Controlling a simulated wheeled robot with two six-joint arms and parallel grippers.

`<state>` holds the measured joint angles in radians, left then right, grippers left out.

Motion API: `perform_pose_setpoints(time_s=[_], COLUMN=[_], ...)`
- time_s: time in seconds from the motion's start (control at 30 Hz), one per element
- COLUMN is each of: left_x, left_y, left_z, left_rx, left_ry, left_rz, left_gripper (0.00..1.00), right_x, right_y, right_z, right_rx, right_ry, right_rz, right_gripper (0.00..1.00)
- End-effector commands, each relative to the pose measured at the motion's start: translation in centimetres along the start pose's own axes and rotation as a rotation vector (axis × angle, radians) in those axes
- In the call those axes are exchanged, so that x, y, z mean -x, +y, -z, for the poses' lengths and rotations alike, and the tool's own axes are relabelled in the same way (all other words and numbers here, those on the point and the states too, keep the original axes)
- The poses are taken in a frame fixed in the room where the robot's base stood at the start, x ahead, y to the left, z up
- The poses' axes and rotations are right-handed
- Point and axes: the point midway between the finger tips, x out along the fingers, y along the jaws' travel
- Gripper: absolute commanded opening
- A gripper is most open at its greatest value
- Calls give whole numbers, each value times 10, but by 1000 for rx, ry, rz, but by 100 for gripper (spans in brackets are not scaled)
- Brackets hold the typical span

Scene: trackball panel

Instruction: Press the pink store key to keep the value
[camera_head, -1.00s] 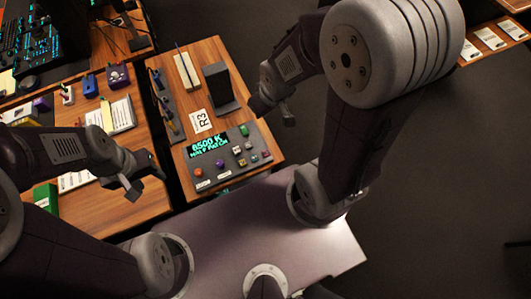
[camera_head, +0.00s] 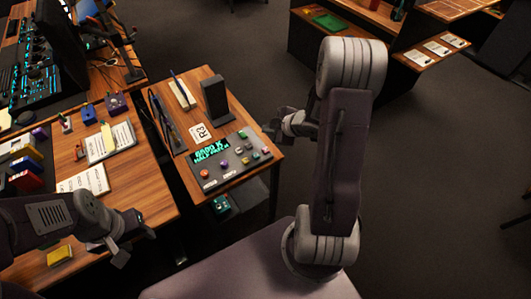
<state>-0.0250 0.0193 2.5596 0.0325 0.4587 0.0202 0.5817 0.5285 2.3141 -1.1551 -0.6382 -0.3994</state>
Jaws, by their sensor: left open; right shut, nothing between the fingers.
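The grey trackball panel (camera_head: 222,181) lies on a small wooden table, with a green-lit display (camera_head: 211,151) along its left back part. A small pinkish key (camera_head: 265,150) is at the panel's right end, among several other small coloured keys; its label is too small to read. A purple ball (camera_head: 224,164) sits near the middle. My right gripper (camera_head: 270,130) is shut and empty, just beyond the panel's right end and apart from the keys in the picture. My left gripper (camera_head: 136,247) is open and empty at the lower left, away from the panel.
A dark upright stand (camera_head: 216,100), an R3 card (camera_head: 199,133) and a pen holder (camera_head: 182,94) stand behind the panel. The left desk (camera_head: 150,190) holds papers and small boxes. A green-topped item (camera_head: 221,204) sits below the panel. Floor to the right is open.

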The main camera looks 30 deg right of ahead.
Motion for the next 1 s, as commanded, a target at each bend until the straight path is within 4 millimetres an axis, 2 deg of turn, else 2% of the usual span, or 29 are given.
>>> perform_pose_setpoints(time_s=[0.27, 0.43, 0.87, 1.0], left_x=[0, -10, -71, -84], left_y=[0, 0, -1, -2], left_z=[0, -1, -8, -9], left_rx=[0, 0, 0, 0], left_ry=[0, 0, 0, 0], left_rz=[0, 0, 0, 0], left_gripper=[47, 47, 47, 47], right_x=[0, -7, -48, -59], right_y=[0, -5, -35, -43], right_z=[0, -4, -34, -42], right_rx=[0, 0, 2, 0], right_ry=[0, -1, -2, -1], right_rz=[0, 0, -1, 0], right_gripper=[0, 0, 0, 0])
